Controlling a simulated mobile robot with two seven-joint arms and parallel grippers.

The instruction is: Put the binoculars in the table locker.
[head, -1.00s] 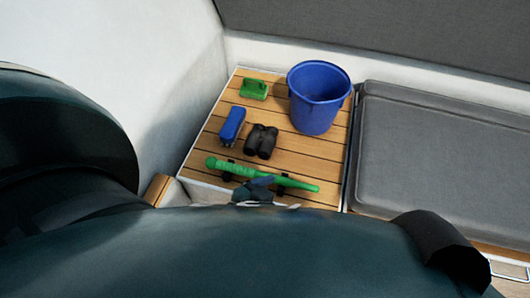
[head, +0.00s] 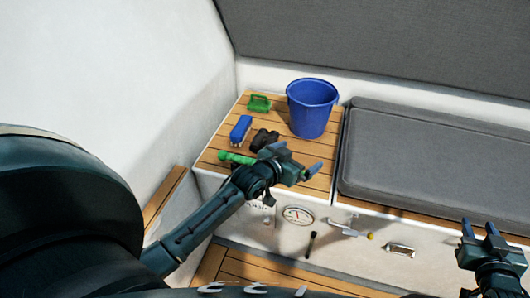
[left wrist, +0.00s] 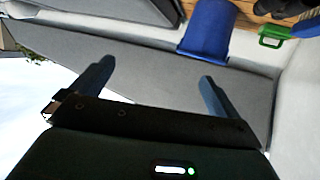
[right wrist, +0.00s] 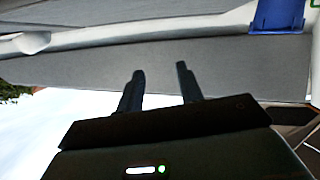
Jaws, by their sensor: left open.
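The black binoculars (head: 263,139) lie on the slatted wooden top (head: 225,139) left of the grey cushion, partly covered by my left gripper in the head view. A dark shape at the top right of the left wrist view may be them. My left gripper (head: 301,160) is open and empty, above the front right part of the wooden top, apart from the binoculars. My right gripper (head: 479,226) is open and empty at the lower right, in front of the cushioned bench. I cannot tell which part is the table locker; no open compartment shows.
A blue bucket (head: 312,108), a green scrubber-like item (head: 259,103) and a blue item (head: 240,129) stand on the wooden top. A green rod (head: 235,158) lies along its front, partly hidden. The front wall has a gauge (head: 298,215) and a winch-like handle (head: 345,229). The grey cushion (head: 430,165) is clear.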

